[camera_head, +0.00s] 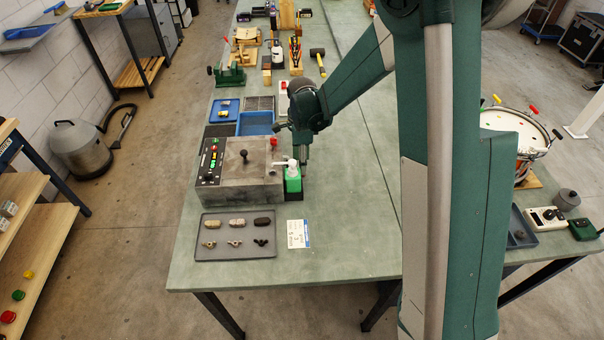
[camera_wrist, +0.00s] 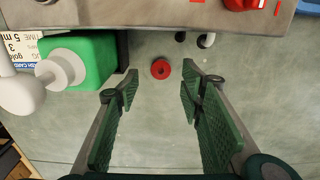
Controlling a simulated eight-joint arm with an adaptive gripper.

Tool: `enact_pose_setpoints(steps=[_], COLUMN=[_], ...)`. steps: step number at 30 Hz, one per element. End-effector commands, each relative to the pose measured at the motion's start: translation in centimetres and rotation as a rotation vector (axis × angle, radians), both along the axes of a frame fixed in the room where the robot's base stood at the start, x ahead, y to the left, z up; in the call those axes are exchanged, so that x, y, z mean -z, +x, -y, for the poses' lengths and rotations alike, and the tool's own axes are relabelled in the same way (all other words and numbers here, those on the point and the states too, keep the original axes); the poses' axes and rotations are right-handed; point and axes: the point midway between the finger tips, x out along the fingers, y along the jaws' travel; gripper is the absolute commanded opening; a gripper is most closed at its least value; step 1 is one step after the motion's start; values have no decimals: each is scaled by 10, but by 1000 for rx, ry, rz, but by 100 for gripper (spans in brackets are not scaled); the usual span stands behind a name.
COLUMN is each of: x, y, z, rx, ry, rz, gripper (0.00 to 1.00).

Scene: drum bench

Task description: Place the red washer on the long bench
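The red washer (camera_wrist: 160,69) is a small red ring with a dark centre. In the wrist view it appears to lie flat on the grey-green top of the long bench (camera_head: 345,225), apart from other things. My gripper (camera_wrist: 160,76) is open, with its green pads either side of the washer in the picture and nothing between them; the height gap is hard to judge. In the head view my gripper (camera_head: 304,156) points down just right of the control box, beside the green bottle. I cannot make out the washer in the head view.
The green pump bottle (camera_head: 293,180) stands close left of my gripper, against the grey control box (camera_head: 240,165). A grey tray (camera_head: 268,247) with small parts and a white card (camera_head: 298,234) lie in front. Small black and white round parts sit near the box edge. Bench to the right is clear.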

Motion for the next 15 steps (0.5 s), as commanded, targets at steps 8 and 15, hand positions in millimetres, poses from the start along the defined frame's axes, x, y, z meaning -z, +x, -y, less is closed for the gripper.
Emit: enact_pose_setpoints(steps=[8,15], x=[30,43], y=[2,2], z=[1,1], rx=[0,0], ry=[0,0], rz=[0,0], gripper=[39,39])
